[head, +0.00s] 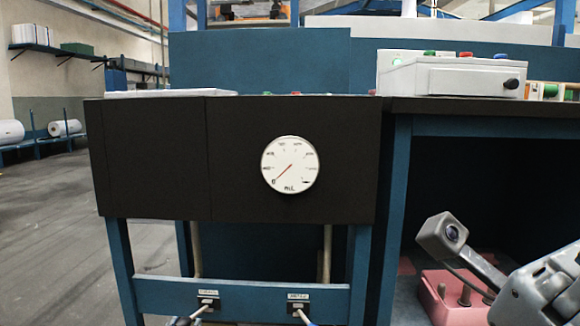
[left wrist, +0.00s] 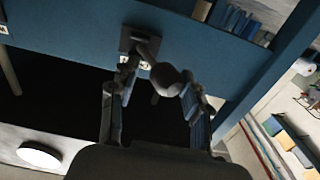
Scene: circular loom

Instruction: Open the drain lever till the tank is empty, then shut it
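A black tank (head: 150,160) carries a round white gauge (head: 306,165). Its orange needle points down-left, close to the 0 mark. Below, a blue crossbar holds a left lever (head: 207,303) and a right lever (head: 299,305), each under a small label too small to read surely. In the left wrist view the left lever's dark knob (left wrist: 166,78) stands between the fingers of my left gripper (left wrist: 160,95). The gripper is open around it, and the knob is near the right-hand finger; contact is unclear. In the head view this gripper is mostly below the frame.
A black-topped bench (head: 480,106) with a white box (head: 455,78) stands at right. My own grey arm parts are at lower right, beside a pink block (head: 450,300). The floor at left is clear.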

